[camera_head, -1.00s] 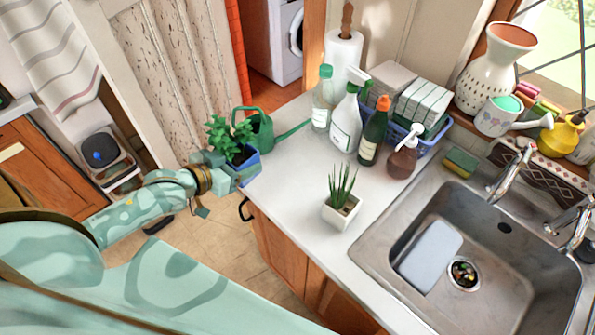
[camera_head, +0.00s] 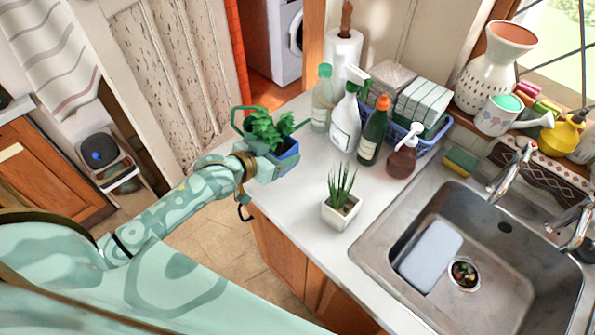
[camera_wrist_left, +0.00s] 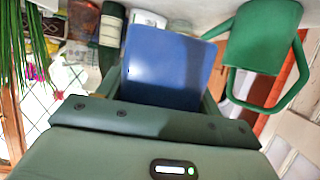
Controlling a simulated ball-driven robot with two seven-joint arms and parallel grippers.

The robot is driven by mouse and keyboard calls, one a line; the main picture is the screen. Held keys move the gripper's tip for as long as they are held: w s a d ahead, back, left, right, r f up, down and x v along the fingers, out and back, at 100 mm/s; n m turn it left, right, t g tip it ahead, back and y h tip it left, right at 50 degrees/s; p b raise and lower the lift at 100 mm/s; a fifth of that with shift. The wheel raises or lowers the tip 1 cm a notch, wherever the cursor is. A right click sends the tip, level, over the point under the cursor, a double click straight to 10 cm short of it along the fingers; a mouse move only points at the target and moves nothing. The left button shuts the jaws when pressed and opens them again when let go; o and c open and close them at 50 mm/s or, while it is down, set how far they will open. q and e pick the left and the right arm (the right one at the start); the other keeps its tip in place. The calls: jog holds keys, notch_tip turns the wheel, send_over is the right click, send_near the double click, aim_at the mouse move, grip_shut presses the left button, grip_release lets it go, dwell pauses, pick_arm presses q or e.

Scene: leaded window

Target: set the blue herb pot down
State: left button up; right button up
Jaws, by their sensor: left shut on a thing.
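The blue herb pot (camera_head: 288,160) with its leafy green plant (camera_head: 267,128) is over the left end of the white counter (camera_head: 300,207) in the head view. My left gripper (camera_head: 268,167) is shut on the pot. In the left wrist view the blue pot (camera_wrist_left: 168,72) sits between the fingers of my left gripper (camera_wrist_left: 165,92). I cannot tell whether the pot's base touches the counter. The pot and plant partly hide the green watering can (camera_head: 238,118) behind them. My right gripper is not in view.
The watering can also shows in the wrist view (camera_wrist_left: 262,40). A white pot with a spiky plant (camera_head: 341,207) stands to the right. Several bottles, including a dark green one (camera_head: 372,135), stand behind. The sink (camera_head: 440,225) is farther right. Counter between the two pots is clear.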

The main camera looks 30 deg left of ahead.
pick_arm(q)
jog(key=d+f, duration=0.1)
jog(key=w+d+f+b, duration=0.1)
jog(key=f, duration=0.1)
jog(key=w+d+f, duration=0.1)
jog(key=f, duration=0.1)
jog(key=shift+w, duration=0.15)
jog(key=f, duration=0.3)
jog(key=shift+w+d+f+b, duration=0.15)
jog(key=shift+w+d+b, duration=0.05)
jog(key=shift+d+b, duration=0.15)
jog(key=o, duration=1.2)
jog(key=shift+s+f, duration=0.1)
jog(key=shift+f, duration=0.05)
jog(key=shift+o, duration=0.2)
